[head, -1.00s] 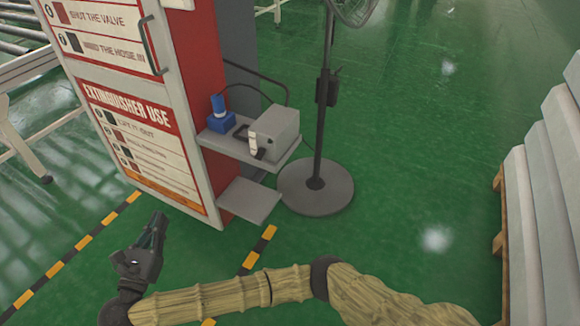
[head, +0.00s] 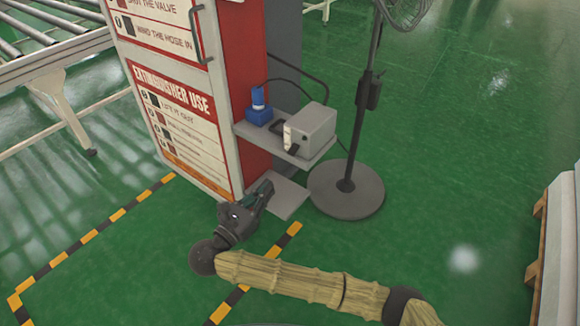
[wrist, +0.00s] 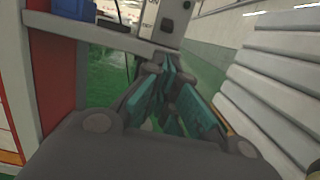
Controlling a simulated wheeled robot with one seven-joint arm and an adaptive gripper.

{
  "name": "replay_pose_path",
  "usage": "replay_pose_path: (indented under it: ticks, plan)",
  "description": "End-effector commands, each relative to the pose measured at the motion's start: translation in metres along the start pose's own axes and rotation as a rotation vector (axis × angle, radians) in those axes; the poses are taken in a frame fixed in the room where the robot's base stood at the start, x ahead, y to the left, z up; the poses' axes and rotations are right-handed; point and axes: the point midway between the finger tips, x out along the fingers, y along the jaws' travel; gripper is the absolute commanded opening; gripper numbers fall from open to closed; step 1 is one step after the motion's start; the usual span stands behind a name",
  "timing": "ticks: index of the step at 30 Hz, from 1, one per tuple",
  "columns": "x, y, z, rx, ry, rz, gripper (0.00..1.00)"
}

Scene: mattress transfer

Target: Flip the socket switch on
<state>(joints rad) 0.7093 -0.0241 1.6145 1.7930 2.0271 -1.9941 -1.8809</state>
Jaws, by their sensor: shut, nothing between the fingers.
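A grey box (head: 312,128) sits on a small shelf on the side of the red cabinet, in the head view. Its near face has a white plate with a dark lever (head: 291,148) low on it; which way the lever is set is too small to tell. A blue socket-like block (head: 259,112) stands left of the box on the same shelf. My gripper (head: 268,186) is shut and empty, in front of and below the shelf, apart from it. In the wrist view its teal-padded fingers (wrist: 168,68) meet below the shelf edge, with the blue block (wrist: 74,8) upper left.
The shelf (head: 308,157) juts out over a lower grey plate (head: 286,200). A stand fan's round base (head: 345,190) is right of it. Pale stacked slabs (wrist: 270,85) stand at the right. Green floor is clear between fan and stack.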

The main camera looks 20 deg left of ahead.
Motion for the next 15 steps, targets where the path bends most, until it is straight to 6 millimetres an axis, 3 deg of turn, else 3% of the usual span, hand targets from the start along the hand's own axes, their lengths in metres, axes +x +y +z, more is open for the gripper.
replay_pose_path:
  ticks: [7, 15]
  plan:
    - [0.014, -0.001, 0.000, 0.000, -0.002, -0.003, 0.00]
    - [0.056, -0.001, 0.000, 0.000, -0.003, -0.003, 0.00]
